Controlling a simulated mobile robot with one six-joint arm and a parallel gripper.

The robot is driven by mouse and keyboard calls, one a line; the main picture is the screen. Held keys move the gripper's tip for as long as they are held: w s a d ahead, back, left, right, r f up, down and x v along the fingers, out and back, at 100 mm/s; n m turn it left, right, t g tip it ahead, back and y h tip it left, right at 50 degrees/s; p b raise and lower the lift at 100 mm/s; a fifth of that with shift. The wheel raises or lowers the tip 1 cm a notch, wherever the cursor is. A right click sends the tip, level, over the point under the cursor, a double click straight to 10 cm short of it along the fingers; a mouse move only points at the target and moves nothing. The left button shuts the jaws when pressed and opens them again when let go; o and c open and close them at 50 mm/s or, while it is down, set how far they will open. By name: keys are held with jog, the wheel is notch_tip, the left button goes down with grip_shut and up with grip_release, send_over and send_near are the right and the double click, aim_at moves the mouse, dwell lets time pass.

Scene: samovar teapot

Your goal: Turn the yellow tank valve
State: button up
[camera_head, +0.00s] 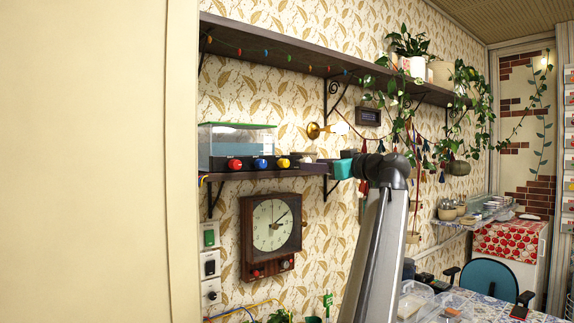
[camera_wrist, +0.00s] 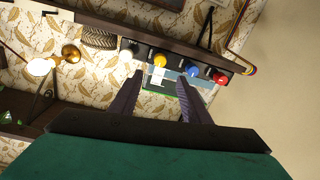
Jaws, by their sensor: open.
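In the wrist view the yellow valve (camera_wrist: 160,60) shows just beyond the gap between my fingertips. My gripper (camera_wrist: 160,77) is open, with nothing between its fingers. In the head view my gripper (camera_head: 305,160) is seen side-on, just right of the yellow valve; the exact distance is hard to tell.
The tank stands on a dark wall shelf (camera_head: 225,176). A brass wall lamp (camera_head: 316,130) is above my gripper. A clock (camera_head: 271,236) hangs below the shelf. A long upper shelf (camera_head: 270,57) with plants runs overhead. A cream panel (camera_head: 90,160) fills the left.

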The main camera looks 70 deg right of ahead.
aim_at(287, 163)
jog(key=p+x, duration=0.5)
jog(key=x, duration=0.8)
jog(key=shift+w+d, duration=0.1)
jog(key=shift+d, duration=0.05)
jog(key=c, duration=1)
